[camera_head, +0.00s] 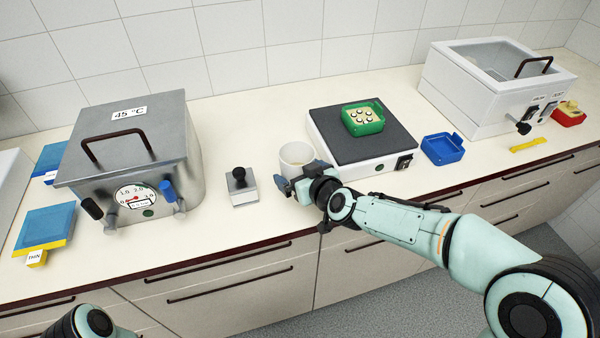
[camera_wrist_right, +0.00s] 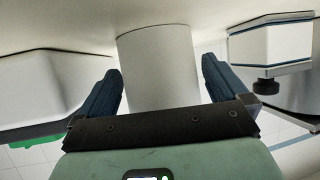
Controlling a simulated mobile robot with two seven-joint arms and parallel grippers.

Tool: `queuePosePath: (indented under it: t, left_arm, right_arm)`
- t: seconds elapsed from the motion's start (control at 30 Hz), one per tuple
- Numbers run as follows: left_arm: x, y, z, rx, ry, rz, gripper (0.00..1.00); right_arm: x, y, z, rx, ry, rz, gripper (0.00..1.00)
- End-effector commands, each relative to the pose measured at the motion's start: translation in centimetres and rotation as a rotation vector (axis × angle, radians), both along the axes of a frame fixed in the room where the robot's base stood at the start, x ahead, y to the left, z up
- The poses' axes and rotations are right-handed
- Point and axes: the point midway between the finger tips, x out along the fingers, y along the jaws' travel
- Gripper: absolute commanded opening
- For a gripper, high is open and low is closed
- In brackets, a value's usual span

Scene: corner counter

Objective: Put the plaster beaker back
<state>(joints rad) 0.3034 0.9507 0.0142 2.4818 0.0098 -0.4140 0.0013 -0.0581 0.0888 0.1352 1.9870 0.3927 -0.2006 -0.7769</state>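The plaster beaker (camera_head: 297,155) is a plain white cup standing upright on the cream counter, left of the flat device with the dark top. My right gripper (camera_head: 294,186) is at its front side, low over the counter. In the right wrist view the beaker (camera_wrist_right: 158,68) stands between the tips of the open fingers of my right gripper (camera_wrist_right: 162,92). A narrow gap shows on each side, so the fingers do not appear to grip it. My left gripper is out of view; only part of my left arm shows at the bottom left.
A small grey block with a black knob (camera_head: 241,187) stands left of the beaker. The white device (camera_head: 350,158) on the right carries a green tray (camera_head: 363,118). A metal bath marked 45 °C (camera_head: 135,150) is farther left. A blue tray (camera_head: 442,149) lies right of the device.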

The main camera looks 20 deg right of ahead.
Motion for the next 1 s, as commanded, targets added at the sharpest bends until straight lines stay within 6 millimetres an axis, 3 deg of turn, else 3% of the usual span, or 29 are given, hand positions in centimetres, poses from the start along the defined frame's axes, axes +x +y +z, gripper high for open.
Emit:
queuePosePath:
  t: [0.2, 0.7, 1.0]
  left_arm:
    - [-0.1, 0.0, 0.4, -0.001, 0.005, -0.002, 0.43]
    - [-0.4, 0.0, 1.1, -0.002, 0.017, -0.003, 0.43]
    - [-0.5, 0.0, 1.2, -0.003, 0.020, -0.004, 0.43]
  right_arm:
    - [-0.1, 0.0, 0.7, -0.001, -0.001, 0.000, 1.00]
    - [-8.6, -2.1, 4.8, 0.000, -0.003, -0.002, 1.00]
    - [-10.5, -2.5, 5.6, -0.001, 0.000, 0.000, 1.00]
